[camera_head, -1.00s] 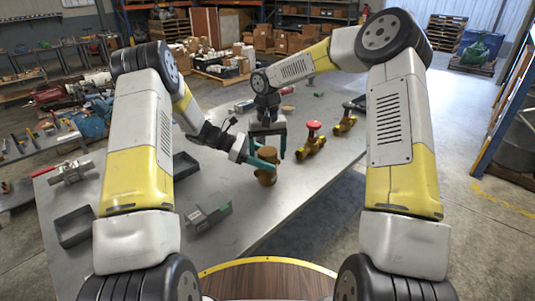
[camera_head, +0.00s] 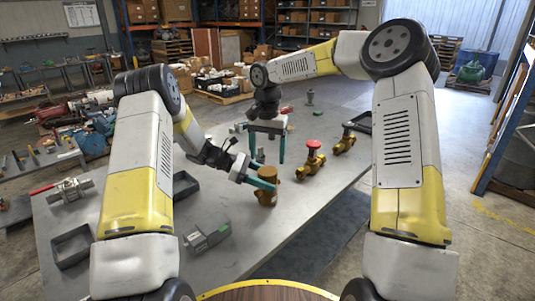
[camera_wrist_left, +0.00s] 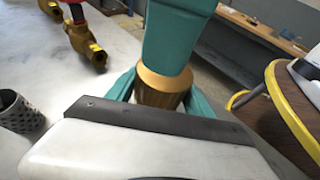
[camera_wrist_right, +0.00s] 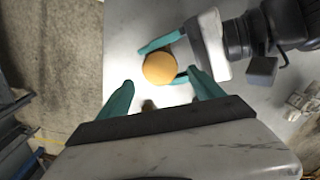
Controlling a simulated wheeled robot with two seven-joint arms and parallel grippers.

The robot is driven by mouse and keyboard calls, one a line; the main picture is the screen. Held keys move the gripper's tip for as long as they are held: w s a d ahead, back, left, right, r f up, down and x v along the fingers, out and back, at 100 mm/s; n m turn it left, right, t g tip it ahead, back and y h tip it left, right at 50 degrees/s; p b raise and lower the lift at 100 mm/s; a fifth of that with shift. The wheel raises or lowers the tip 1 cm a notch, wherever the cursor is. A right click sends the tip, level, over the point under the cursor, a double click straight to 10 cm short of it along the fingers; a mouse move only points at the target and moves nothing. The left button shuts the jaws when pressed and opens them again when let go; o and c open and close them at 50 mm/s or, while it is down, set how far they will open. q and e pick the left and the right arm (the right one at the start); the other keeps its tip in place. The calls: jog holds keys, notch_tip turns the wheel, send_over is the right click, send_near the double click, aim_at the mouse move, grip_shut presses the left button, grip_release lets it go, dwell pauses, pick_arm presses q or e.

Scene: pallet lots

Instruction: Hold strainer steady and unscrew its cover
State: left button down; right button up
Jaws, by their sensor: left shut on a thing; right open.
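The brass strainer (camera_head: 269,196) stands upright on the grey table. Its round cover (camera_wrist_right: 160,68) is on top and shows from above in the right wrist view. My left gripper (camera_head: 262,176) is shut around the upper part of the strainer, one finger on each side. The left wrist view shows the brass between its fingers (camera_wrist_left: 160,92). My right gripper (camera_head: 267,160) points down above the strainer, open and empty. Its fingers show apart in the right wrist view (camera_wrist_right: 162,92), with the cover beyond them. The strainer's lower part is hidden in both wrist views.
A brass valve with a red handwheel (camera_head: 314,155) and another brass valve (camera_head: 345,142) stand to the right. A perforated cylinder (camera_wrist_left: 20,112) shows in the left wrist view. The table (camera_head: 300,205) is clear in front.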

aim_at(268, 170)
jog(key=shift+m, duration=0.3)
jog(key=shift+f, duration=3.85)
jog(key=c, duration=1.4)
jog(key=n, duration=0.6)
jog(key=shift+n, duration=0.4)
jog(key=shift+c, duration=0.2)
jog(key=o, duration=1.5)
jog(key=shift+o, duration=0.2)
